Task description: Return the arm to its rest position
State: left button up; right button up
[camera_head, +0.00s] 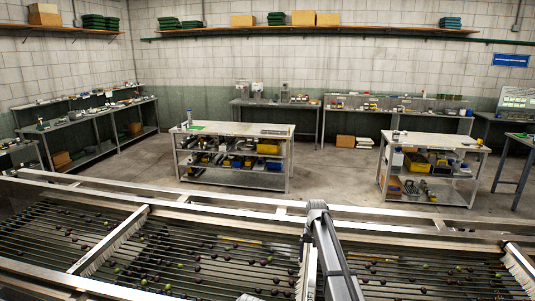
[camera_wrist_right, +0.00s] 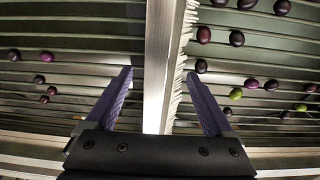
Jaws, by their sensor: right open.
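My right arm (camera_head: 335,262) reaches up from the bottom edge of the head view, over the roller sizer (camera_head: 200,198). In the right wrist view my right gripper (camera_wrist_right: 161,80) is open, its two purple fingers apart. A pale metal divider with a brush edge (camera_wrist_right: 160,55) runs between the fingers in the picture; whether they are level with it I cannot tell. Nothing is held. Dark and green olives (camera_wrist_right: 236,94) lie on the rollers on both sides. My left gripper is not in view.
The sizer's metal rails (camera_head: 150,193) cross the foreground, with another brushed divider (camera_head: 110,243) at left. Beyond are open floor, a workbench with bins (camera_head: 235,130) and a second bench (camera_head: 435,141). Shelves with boxes line the walls.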

jog(key=shift+r+p, duration=2)
jog(key=shift+r, duration=0.4)
